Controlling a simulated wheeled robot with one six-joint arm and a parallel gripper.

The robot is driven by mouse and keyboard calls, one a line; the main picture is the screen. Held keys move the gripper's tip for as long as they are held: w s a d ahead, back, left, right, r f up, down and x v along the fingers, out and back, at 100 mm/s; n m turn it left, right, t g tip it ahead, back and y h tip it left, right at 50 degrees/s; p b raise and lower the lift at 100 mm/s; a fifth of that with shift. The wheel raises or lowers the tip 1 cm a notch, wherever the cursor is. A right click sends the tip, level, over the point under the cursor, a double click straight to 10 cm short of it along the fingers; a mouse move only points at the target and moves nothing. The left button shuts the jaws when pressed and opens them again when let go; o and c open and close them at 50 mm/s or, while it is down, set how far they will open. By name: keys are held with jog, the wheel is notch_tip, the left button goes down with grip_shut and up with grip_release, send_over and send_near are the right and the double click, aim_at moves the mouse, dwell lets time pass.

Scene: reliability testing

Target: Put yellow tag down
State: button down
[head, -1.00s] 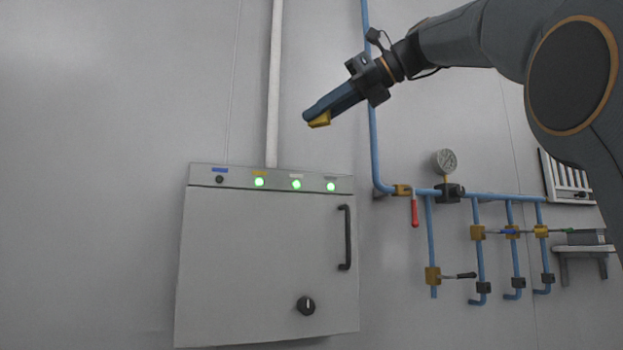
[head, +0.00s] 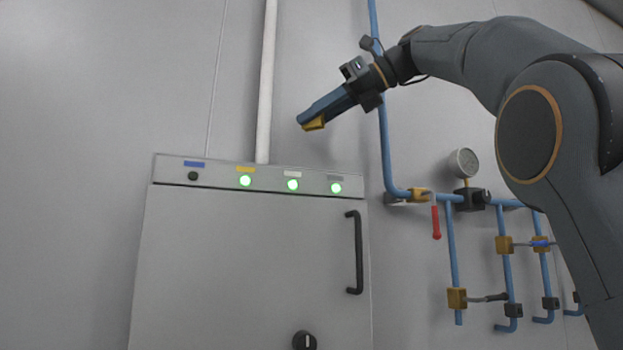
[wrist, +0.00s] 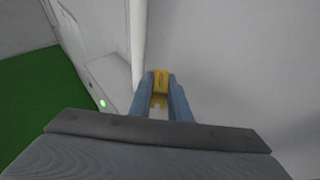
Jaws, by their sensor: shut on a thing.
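The yellow tag (head: 314,124) is a small yellow block at the tip of my gripper (head: 312,117) in the head view. In the wrist view the yellow tag (wrist: 160,82) sits between the two blue fingers of my gripper (wrist: 160,88). My gripper is shut on it and holds it in the air above the grey cabinet. The tag touches no surface that I can see.
A grey cabinet (head: 255,260) with green lights, a black handle (head: 356,252) and a knob (head: 304,341) stands below. A white pipe (head: 266,80) rises behind it. Blue pipes with a gauge (head: 463,163), a red-handled valve (head: 436,222) and other valves line the wall at right.

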jog(key=shift+s+f, duration=0.15)
jog(key=shift+f, duration=4.75)
jog(key=shift+f, duration=0.15)
jog(key=c, duration=1.7)
grip_release()
jog(key=shift+o, duration=0.2)
jog(key=shift+d+r, duration=0.2)
jog(key=shift+r, duration=0.05)
jog(key=b+v, duration=0.2)
jog(key=v, duration=0.9)
jog(key=shift+s+d+b, duration=0.2)
jog(key=shift+s+b, duration=0.05)
jog(key=shift+b, duration=0.1)
